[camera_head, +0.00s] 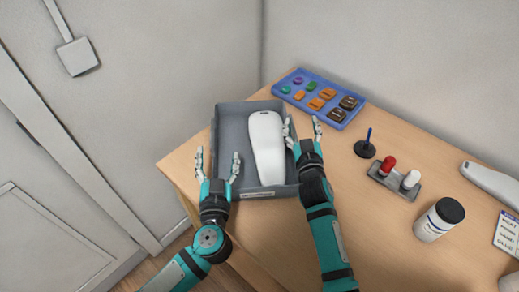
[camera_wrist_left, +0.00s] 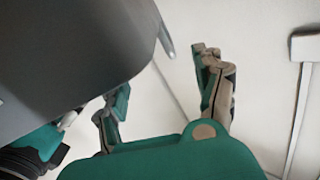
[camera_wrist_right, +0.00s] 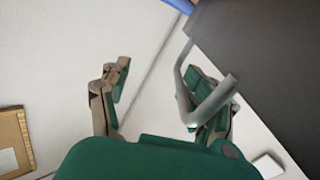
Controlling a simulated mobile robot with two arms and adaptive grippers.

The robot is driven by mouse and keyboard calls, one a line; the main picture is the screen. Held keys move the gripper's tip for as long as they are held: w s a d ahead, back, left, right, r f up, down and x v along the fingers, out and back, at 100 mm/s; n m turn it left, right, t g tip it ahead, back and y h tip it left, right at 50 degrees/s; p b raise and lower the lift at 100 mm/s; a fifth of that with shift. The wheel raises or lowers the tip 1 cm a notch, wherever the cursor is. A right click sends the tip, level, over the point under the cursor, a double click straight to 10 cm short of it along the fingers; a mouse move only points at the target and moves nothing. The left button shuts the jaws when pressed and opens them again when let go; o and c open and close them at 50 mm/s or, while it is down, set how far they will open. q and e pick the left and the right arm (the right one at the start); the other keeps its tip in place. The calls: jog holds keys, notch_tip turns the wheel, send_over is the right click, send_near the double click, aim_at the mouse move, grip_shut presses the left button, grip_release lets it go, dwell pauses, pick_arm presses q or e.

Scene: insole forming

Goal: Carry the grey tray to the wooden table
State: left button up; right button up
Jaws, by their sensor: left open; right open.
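The grey tray (camera_head: 232,120) is at the near-left corner of the wooden table (camera_head: 270,235). I cannot tell whether its underside touches the tabletop. A long white rounded piece (camera_head: 266,145) lies in it. My left gripper (camera_head: 218,163) is open at the tray's left front side, with fingers pointing up the picture. My right gripper (camera_head: 302,128) is open at the tray's right side. In the left wrist view the tray (camera_wrist_left: 70,50) fills the upper left. In the right wrist view a grey bar-like handle (camera_wrist_right: 207,103) of the tray passes in front of one finger.
A blue tray (camera_head: 330,112) with several small coloured pieces lies at the back. A black holder with a blue pen (camera_head: 365,150), a stand with red and white knobs (camera_head: 393,180) and a white jar with a black lid (camera_head: 435,225) stand on the right. Walls enclose the left and back.

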jog(key=shift+s+a+f, duration=0.1)
jog(key=shift+a+f, duration=0.05)
jog(key=shift+f, duration=0.25)
jog(key=shift+s, duration=0.2)
jog(key=s+d, duration=0.1)
jog(key=s, duration=1)
jog(key=shift+s+r, duration=0.2)
jog(key=shift+r, duration=0.05)
